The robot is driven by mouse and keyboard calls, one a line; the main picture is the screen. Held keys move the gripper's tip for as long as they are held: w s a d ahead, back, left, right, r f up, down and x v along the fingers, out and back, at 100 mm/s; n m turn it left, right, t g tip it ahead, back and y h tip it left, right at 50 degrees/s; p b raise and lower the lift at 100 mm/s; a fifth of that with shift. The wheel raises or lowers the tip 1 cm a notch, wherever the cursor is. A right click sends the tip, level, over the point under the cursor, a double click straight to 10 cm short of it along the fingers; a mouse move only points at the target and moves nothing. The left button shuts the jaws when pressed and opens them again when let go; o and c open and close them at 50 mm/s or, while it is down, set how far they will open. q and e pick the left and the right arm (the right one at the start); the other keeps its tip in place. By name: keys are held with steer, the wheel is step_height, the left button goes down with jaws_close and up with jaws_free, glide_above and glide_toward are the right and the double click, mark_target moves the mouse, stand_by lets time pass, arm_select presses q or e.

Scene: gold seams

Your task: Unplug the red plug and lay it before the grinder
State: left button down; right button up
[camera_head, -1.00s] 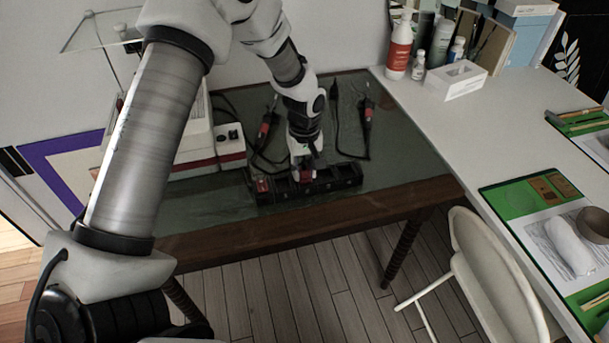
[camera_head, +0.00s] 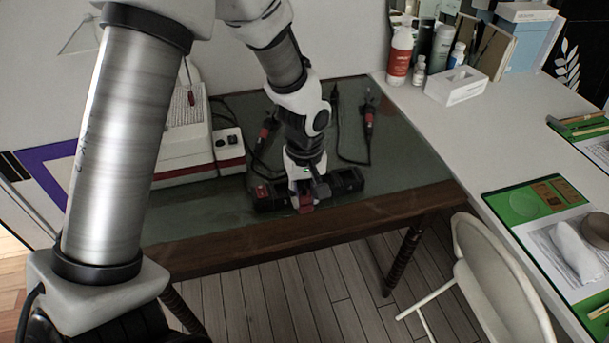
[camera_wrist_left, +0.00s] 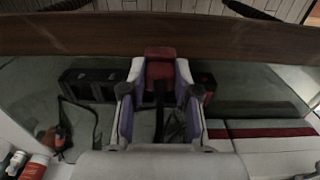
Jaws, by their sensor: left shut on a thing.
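My left gripper (camera_head: 304,190) is shut on the red plug (camera_head: 306,204). The plug also shows between the two fingers in the left wrist view (camera_wrist_left: 160,67), with a dark cord running back from it. The black power strip (camera_head: 348,181) lies on the green table top, partly hidden behind the gripper. The plug appears out of the strip, on its front side near the table's wooden edge; its height is hard to judge. Two dark hand tools with red parts (camera_head: 367,122) (camera_head: 264,134) stand behind the strip; I cannot tell which is the grinder. My right gripper is out of view.
A white and red unit (camera_head: 229,150) stands left of the strip. Black cables loop behind the strip. The wooden front edge (camera_head: 400,204) is close to the gripper. Green table top is bare right of the strip (camera_head: 410,160). A white chair (camera_head: 490,280) stands front right.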

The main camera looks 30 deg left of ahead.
arm_select(q)
steer(key=s+d+r+p, duration=0.3)
steer(key=s+r+p, duration=0.2)
steer(key=shift+d+r, duration=0.2)
steer(key=shift+r, duration=0.15)
stand_by(0.5)
stand_by(0.3)
